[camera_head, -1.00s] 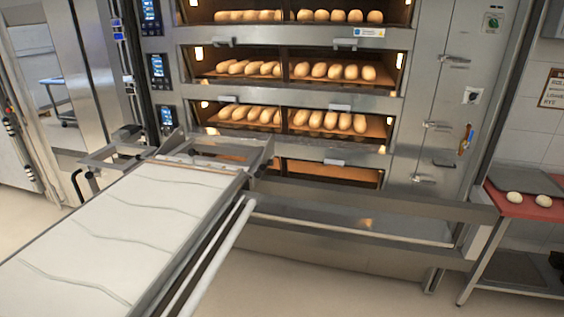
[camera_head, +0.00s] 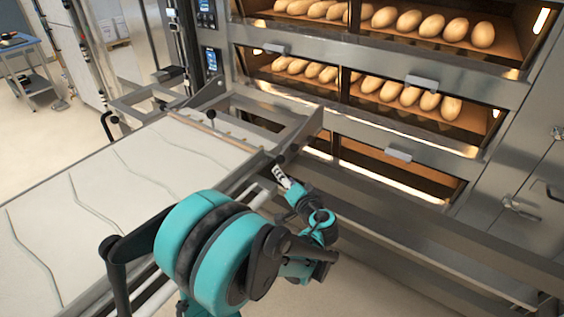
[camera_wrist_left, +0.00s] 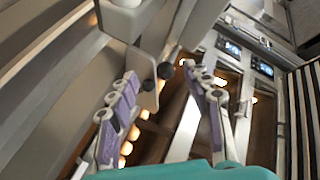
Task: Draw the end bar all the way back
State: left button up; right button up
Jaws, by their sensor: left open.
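The loader's white canvas deck (camera_head: 130,175) slopes toward the oven. At its oven end a thin bar (camera_head: 225,130) runs across, with a black knob (camera_head: 210,114) on it and another dark knob (camera_head: 280,160) near its right end. My left gripper (camera_head: 282,177), on the teal arm, is just below and beside that right-hand knob. In the left wrist view my left gripper (camera_wrist_left: 163,78) is open, its purple-padded fingers apart. My right gripper is not in view.
The oven decks (camera_head: 395,100) with several loaves stand beyond the loader. A steel ledge (camera_head: 430,245) runs along the oven front to the right. A pale side rail (camera_head: 262,195) lies beneath my arm. A cart (camera_head: 30,75) stands far left.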

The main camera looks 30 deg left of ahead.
aim_at(282, 163)
pick_arm(q)
jog(key=w+y, duration=0.1)
jog(key=w+t+y, duration=0.1)
jog(key=shift+w+a+f, duration=0.1)
jog(key=shift+w+f, duration=0.05)
jog(key=shift+w, duration=0.2)
jog(key=b+x, duration=0.2)
jog(key=x, duration=0.5)
jog(key=shift+w+a, duration=0.15)
grip_shut()
